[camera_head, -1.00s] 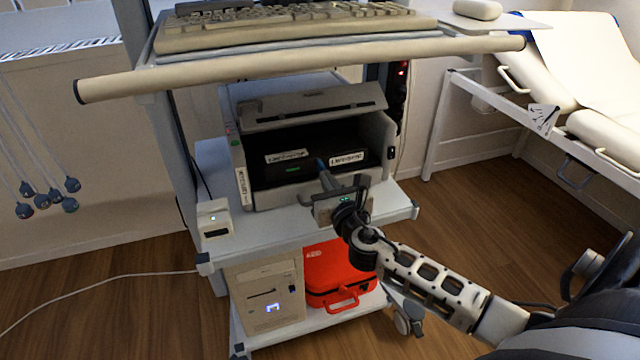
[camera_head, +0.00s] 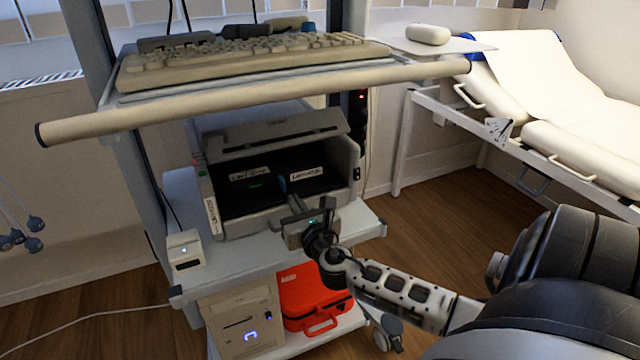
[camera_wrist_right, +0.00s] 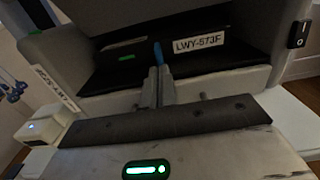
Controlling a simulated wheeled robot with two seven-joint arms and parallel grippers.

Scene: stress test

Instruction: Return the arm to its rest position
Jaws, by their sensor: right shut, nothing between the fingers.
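My right gripper (camera_head: 288,196) is in front of the open printer (camera_head: 342,195) on the cart's middle shelf. Its fingers are shut together and empty, pointing at the printer's dark opening. In the right wrist view, the closed fingers (camera_wrist_right: 158,86) stand in front of that opening, with a small blue piece (camera_wrist_right: 157,53) at their tips; I cannot tell whether it belongs to the fingers or the printer. My right arm (camera_head: 405,289) reaches in from the lower right. My left gripper is not in view.
A keyboard (camera_head: 245,60) sits on the top shelf, above a long beige handle bar (camera_head: 250,97). A small white box (camera_head: 184,250) stands left of the printer. A beige unit (camera_head: 240,320) and a red case (camera_head: 312,300) are below. A bed (camera_head: 560,90) stands at right; floor between is open.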

